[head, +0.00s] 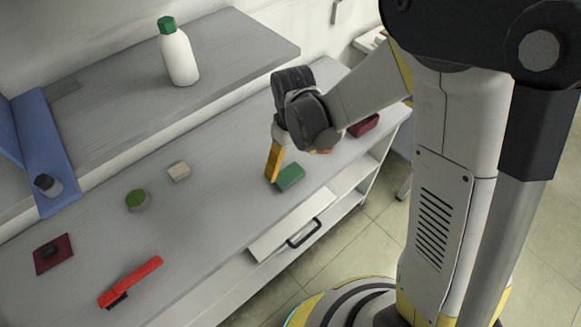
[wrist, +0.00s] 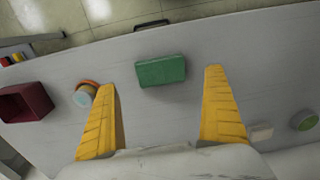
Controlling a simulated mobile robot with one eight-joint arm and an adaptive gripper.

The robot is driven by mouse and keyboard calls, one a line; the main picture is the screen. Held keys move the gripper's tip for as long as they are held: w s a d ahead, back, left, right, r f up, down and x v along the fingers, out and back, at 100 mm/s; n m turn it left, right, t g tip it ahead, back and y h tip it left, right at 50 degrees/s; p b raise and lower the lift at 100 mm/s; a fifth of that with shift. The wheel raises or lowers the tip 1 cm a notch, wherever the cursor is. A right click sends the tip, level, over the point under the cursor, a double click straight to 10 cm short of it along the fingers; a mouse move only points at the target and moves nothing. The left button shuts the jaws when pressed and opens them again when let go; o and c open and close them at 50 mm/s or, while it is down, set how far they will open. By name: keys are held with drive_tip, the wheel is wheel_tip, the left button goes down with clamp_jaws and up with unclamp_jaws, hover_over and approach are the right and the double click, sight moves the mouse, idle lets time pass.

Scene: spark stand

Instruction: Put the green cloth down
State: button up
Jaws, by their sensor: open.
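The green cloth (head: 290,176) is a folded, block-shaped piece lying on the grey worktop, near the front edge above the drawer. It also shows in the wrist view (wrist: 162,71), with a thin shadow under its lower edge. My gripper (head: 275,166) is low over the worktop beside the cloth. In the wrist view its two yellow fingers (wrist: 163,80) are spread wide. The cloth lies between and slightly beyond the tips, with clear gaps on both sides. The gripper is empty. In the head view only one finger shows clearly.
A dark red box (head: 363,126) and an orange-rimmed jar (wrist: 86,93) are near the gripper. A beige block (head: 179,171), a green-topped round tin (head: 136,200) and a red brush (head: 130,282) lie farther left. A white bottle (head: 178,56) stands on the raised shelf. A drawer handle (head: 304,233) juts out in front.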

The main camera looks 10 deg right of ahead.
sight(291, 175)
drive_tip(key=s+d+r+m+t+p, duration=0.1)
drive_tip(key=s+d+r+m+t, duration=0.15)
drive_tip(key=r, duration=0.55)
drive_tip(key=s+d+r+m+t, duration=0.1)
drive_tip(key=d+r, duration=0.3)
drive_tip(key=r, duration=0.3)
drive_tip(key=s+d+r+m+t, duration=0.3)
drive_tip(key=s+d+r+t, duration=0.1)
drive_tip(key=s+d+r, duration=0.2)
drive_tip(key=shift+s+d, duration=0.25)
drive_tip(key=shift+s, duration=0.2)
drive_tip(key=shift+w, duration=0.1)
idle(0.3)
